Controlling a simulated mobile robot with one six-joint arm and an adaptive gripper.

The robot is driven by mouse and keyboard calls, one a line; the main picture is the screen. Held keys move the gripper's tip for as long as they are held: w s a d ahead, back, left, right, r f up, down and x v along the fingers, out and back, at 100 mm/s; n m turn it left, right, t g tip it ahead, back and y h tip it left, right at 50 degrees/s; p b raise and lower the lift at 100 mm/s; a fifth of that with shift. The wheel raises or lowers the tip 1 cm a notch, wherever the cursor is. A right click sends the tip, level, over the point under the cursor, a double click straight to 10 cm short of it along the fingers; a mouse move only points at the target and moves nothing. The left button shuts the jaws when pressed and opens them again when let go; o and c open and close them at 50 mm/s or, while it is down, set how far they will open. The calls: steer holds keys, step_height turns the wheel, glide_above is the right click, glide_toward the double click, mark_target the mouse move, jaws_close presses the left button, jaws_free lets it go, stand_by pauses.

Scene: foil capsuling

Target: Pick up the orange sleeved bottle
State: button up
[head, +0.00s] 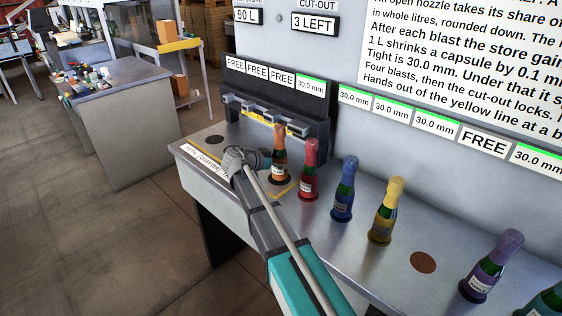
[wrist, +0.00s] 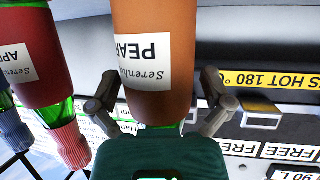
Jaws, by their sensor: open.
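The orange sleeved bottle (head: 279,155) stands upright on the steel bench, at the left end of a row of bottles. In the head view my gripper (head: 258,158) is just left of it, at about mid-height. In the wrist view, which is upside down, the bottle's orange body (wrist: 155,60) with a white label fills the middle. My gripper (wrist: 160,108) is open, with one finger on each side of the bottle in that picture. Whether either finger touches it, I cannot tell. The bottle's top is hidden behind the gripper's body in the wrist view.
A red bottle (head: 309,170) stands close on the right, then blue (head: 343,190), yellow (head: 386,212) and purple (head: 491,266) ones. A dark machine with nozzles (head: 275,117) is behind the orange bottle. Yellow lines mark the bench. An empty brown disc (head: 423,262) lies between yellow and purple.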

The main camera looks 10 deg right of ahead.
mark_target(274, 153)
stand_by(0.5)
steer(key=c, duration=1.2)
steer(key=shift+r, duration=0.15)
step_height(274, 153, up, 3)
steer(key=p, duration=0.3)
steer(key=shift+s+a+r+p, duration=0.1)
steer(key=shift+s+r+p, duration=1.55)
steer(key=shift+s, duration=0.65)
steer(key=shift+s+a+r+p, duration=0.15)
steer(key=shift+s+r+p, duration=1.5)
steer(key=shift+s, duration=0.7)
steer(key=shift+s+a+r+p, duration=0.1)
steer(key=shift+s+r+p, duration=1.55)
steer(key=shift+s, duration=0.65)
steer(key=shift+f, duration=0.1)
